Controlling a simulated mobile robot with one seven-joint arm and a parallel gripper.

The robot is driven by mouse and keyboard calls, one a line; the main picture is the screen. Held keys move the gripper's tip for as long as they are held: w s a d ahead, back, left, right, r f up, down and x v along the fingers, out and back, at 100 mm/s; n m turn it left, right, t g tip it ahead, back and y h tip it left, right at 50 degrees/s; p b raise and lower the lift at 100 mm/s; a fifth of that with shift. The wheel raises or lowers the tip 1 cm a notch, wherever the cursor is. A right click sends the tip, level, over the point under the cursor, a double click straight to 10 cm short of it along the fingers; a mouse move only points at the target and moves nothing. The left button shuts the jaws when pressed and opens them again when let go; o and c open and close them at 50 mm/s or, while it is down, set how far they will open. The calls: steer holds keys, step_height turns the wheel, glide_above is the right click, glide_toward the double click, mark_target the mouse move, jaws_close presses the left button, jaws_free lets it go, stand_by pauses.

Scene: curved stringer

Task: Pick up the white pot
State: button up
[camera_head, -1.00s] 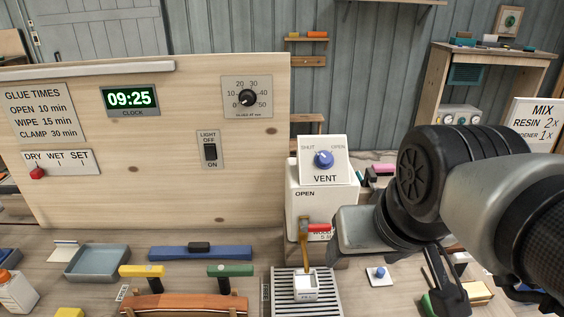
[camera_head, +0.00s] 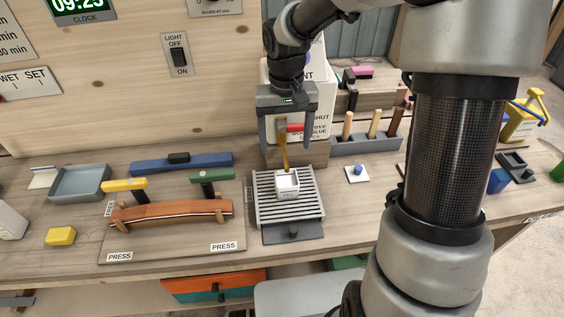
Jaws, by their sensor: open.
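The small square white pot (camera_head: 288,187) stands upright on a slatted grey rack on the bench, with dark marks on its front. A thin amber-brown strip (camera_head: 283,152) runs from the tap above down to the pot; I cannot tell whether it is poured liquid or a stick. My gripper (camera_head: 287,143) points down above and behind the pot, with its two fingers spread apart and empty. The tap with its red handle (camera_head: 294,128) shows between the fingers. The gripper appears apart from the pot.
The slatted rack (camera_head: 312,205) has a dark front plate. Left are a curved wooden piece (camera_head: 170,211) with yellow and green clamps, a blue tray (camera_head: 80,182) and a yellow block (camera_head: 61,236). A tool holder (camera_head: 366,144) stands right. The white dispenser is behind my gripper.

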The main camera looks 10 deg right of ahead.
mark_target(285, 166)
step_height(285, 166, down, 12)
steer(key=shift+r, duration=0.25)
steer(key=shift+s+d+f, duration=0.15)
steer(key=shift+f, duration=1.15)
steer(key=shift+s+d+f, duration=0.1)
steer(key=shift+s+f, duration=0.05)
steer(key=shift+f, duration=1.15)
steer(key=c, duration=1.3)
